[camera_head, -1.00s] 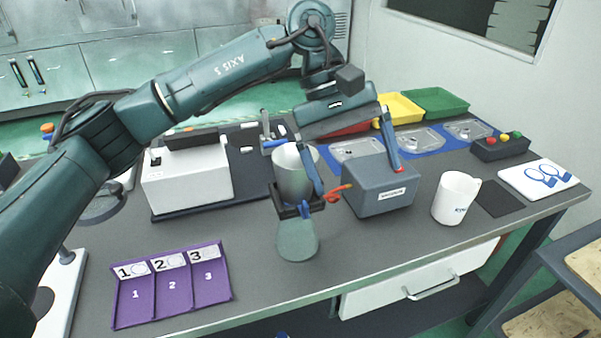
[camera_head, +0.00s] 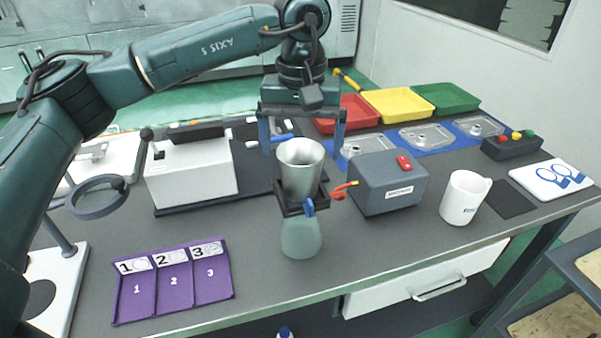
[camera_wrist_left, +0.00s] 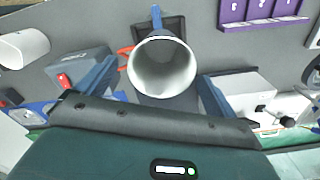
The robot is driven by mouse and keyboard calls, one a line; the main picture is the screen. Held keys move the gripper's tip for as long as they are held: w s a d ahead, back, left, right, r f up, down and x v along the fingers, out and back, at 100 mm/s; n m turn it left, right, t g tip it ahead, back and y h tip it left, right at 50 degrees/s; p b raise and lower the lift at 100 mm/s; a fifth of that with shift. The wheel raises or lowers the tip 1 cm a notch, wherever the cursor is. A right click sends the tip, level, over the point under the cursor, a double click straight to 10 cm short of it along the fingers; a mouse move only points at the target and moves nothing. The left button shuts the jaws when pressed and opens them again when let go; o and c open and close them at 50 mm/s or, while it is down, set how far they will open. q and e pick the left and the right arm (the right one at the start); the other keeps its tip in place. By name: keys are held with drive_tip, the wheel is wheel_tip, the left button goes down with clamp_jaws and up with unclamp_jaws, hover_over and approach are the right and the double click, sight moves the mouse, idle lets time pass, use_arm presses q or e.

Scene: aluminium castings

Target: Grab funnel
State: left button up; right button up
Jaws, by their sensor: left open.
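The funnel (camera_head: 300,168) is a grey metal cup shape with a wide open top, standing upright in a dark square holder (camera_head: 303,207). Below the holder is a rounded grey-green flask-like part (camera_head: 300,238). My left gripper (camera_head: 302,148) is open and empty, its fingers pointing down behind the funnel's upper part. In the left wrist view the funnel's round mouth (camera_wrist_left: 162,68) lies between and ahead of the two spread blue fingers, and neither finger visibly touches it. My right gripper is out of view.
A grey vacuum box (camera_head: 388,190) with a red switch stands just right of the funnel. A white machine (camera_head: 190,178) is to its left, a white mug (camera_head: 463,198) farther right. A purple numbered tray (camera_head: 172,285) lies front left. Red, yellow and green bins (camera_head: 400,103) are behind.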

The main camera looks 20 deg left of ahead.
use_arm(q)
drive_tip(key=f, duration=0.4)
drive_tip(key=shift+s+f+p, duration=0.25)
drive_tip(key=shift+f+p, duration=0.05)
drive_tip(key=shift+p, duration=0.1)
drive_tip(key=c, duration=1.1)
